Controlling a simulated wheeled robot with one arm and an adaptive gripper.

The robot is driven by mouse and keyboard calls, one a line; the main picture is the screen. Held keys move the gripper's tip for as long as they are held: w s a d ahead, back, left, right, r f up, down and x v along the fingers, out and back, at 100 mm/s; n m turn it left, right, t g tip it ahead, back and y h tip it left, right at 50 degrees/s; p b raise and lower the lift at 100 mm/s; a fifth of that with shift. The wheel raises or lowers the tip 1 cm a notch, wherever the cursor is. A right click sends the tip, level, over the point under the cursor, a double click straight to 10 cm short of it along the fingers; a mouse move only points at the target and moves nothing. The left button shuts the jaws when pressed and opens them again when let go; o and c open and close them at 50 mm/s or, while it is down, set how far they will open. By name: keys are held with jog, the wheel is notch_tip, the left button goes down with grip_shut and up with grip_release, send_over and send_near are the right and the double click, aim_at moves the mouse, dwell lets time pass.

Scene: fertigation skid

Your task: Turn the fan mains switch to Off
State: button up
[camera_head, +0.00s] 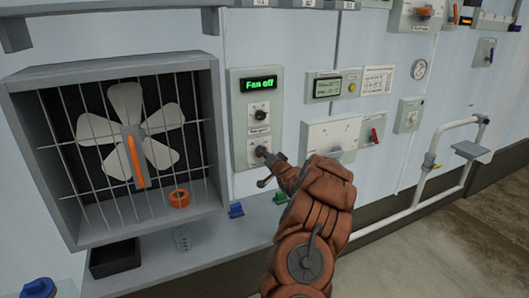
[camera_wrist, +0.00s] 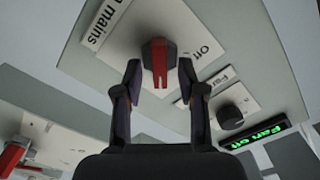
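The fan mains switch (camera_wrist: 159,58) is a dark knob with a red grip, on a light plate marked "mains" and "Off" in the wrist view. Its red grip points down toward my gripper in that view, and the "Off" mark lies to its right. My gripper (camera_wrist: 160,72) is open, with one fingertip on each side of the knob. Narrow gaps show beside it; I cannot tell any contact. In the head view my gripper (camera_head: 265,160) is at the lower part of the fan panel (camera_head: 240,95) and mostly hides the switch. The green display (camera_head: 259,84) reads "Fan off".
A second black knob (camera_head: 260,114) sits above on the same panel. A shelf (camera_head: 215,245) runs below. A white box (camera_head: 330,134) and a pipe rail (camera_head: 430,175) are at right.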

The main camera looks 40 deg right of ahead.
jog(key=shift+w+d, duration=0.1)
jog(key=shift+w, duration=0.05)
jog(key=shift+c, duration=0.3)
grip_shut()
